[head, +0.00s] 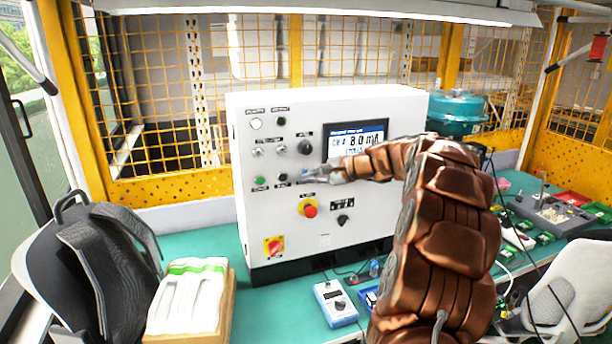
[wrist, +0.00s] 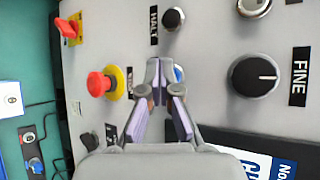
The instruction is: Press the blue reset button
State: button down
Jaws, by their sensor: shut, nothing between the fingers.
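The blue reset button (wrist: 179,73) shows in the wrist view as a small blue piece behind my fingertips; most of it is hidden. My gripper (wrist: 161,68) is shut and empty, with its tips over the panel right beside or in front of the button; I cannot tell whether they touch it. In the head view my gripper (head: 304,174) reaches in from the right to the face of the white control cabinet (head: 262,215). There it covers the spot above the red emergency stop, and the button cannot be made out clearly.
Near my fingertips are a red emergency stop (wrist: 97,84) on a yellow ring, a black button (wrist: 173,19) labelled HALT and a black knob (wrist: 254,75) labelled FINE. The cabinet's screen (head: 357,143) reads 8.0 mA. A backpack (head: 95,265) stands left on the green bench.

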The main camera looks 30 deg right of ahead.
jog(key=shift+w, duration=0.35)
dwell(0.4)
jog(key=shift+s, duration=0.15)
jog(key=shift+s+a, duration=0.1)
jog(key=shift+s, duration=0.55)
jog(key=s+b, duration=0.1)
jog(key=s, duration=0.1)
jog(key=s+a+b, duration=0.1)
jog(key=s, duration=0.2)
jog(key=shift+a, duration=0.15)
dwell(0.5)
jog(key=shift+w, duration=0.1)
dwell(0.5)
